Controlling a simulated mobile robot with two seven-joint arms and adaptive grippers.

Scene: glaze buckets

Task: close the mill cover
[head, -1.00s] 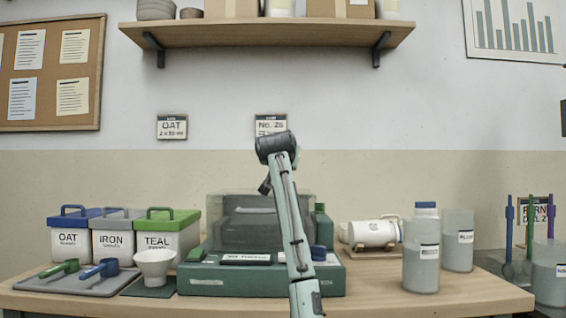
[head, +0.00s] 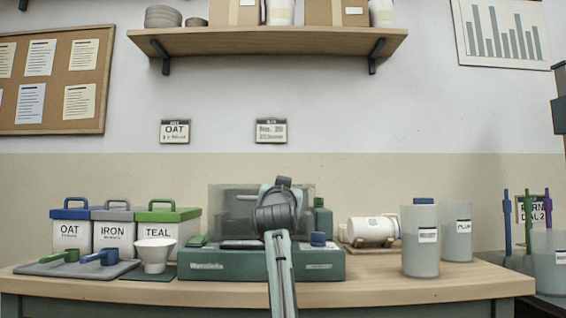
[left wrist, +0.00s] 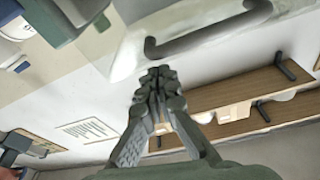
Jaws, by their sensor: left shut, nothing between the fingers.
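The green mill (head: 330,265) stands on the middle of the table. Its clear cover (head: 226,205) rises above the body as a see-through panel; my arm hides part of it, and I cannot tell its exact angle. My left arm reaches up in front of the mill, its wrist over the cover's right half; the fingers are hidden there. In the left wrist view my left gripper (left wrist: 158,76) is shut and empty. A dark bar handle (left wrist: 205,32) on a pale, see-through panel lies just beyond the fingertips, apparently apart from them. My right gripper is not in view.
A blue knob (head: 318,239) sits on the mill's right front. Left stand a white bowl (head: 154,255), a tray (head: 50,269) with scoops, and the OAT, IRON and TEAL buckets (head: 168,225). Right are a white jar (head: 370,231) lying on a stand and tall containers (head: 421,255).

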